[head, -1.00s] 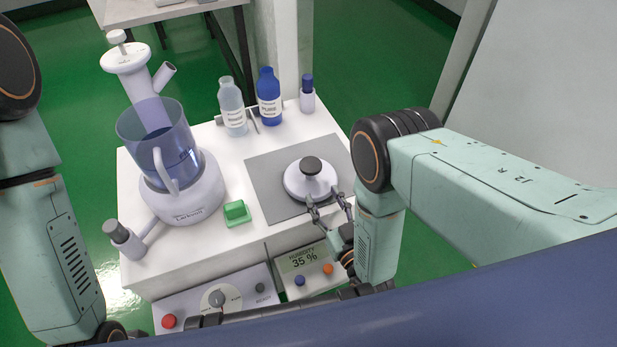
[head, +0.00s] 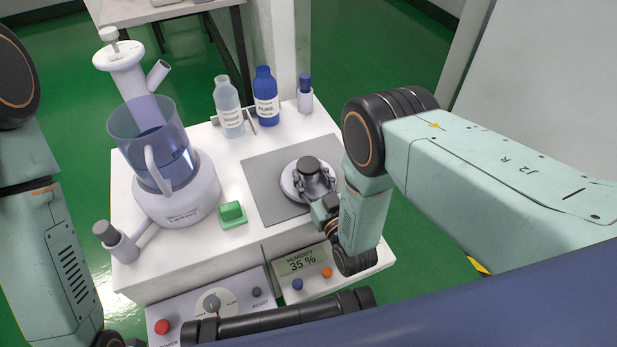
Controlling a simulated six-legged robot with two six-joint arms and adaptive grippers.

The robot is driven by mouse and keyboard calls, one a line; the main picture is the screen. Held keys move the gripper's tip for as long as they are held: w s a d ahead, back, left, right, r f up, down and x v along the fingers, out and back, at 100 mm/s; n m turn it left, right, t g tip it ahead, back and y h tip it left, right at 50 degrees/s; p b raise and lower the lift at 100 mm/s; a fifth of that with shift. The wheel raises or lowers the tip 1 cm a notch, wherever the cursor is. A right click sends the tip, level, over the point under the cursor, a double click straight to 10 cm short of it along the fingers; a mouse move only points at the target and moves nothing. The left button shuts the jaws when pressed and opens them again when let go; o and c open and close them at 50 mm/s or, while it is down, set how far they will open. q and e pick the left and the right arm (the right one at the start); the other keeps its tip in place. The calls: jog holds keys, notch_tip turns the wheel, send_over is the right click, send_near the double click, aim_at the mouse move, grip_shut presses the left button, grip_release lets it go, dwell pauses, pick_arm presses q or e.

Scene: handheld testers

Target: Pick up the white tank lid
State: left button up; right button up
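The white tank lid (head: 289,180) is a round disc with a dark knob (head: 307,165) on top. It lies flat on a grey mat (head: 262,181) on the white bench. My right gripper (head: 317,183) has come in from the front right, over the lid. Its two fingers are spread on the near side of the knob, one towards each side. They cover part of the lid, and contact with the knob cannot be made out. My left arm stands at the left edge; its gripper is out of view.
A humidifier (head: 180,196) with a blue see-through tank (head: 150,135) stands left of the mat. A green block (head: 232,213) lies between them. A clear bottle (head: 228,108), a blue bottle (head: 265,97) and a small capped vial (head: 305,95) stand behind. A control panel (head: 303,262) is in front.

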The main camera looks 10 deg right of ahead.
grip_shut()
dwell(0.4)
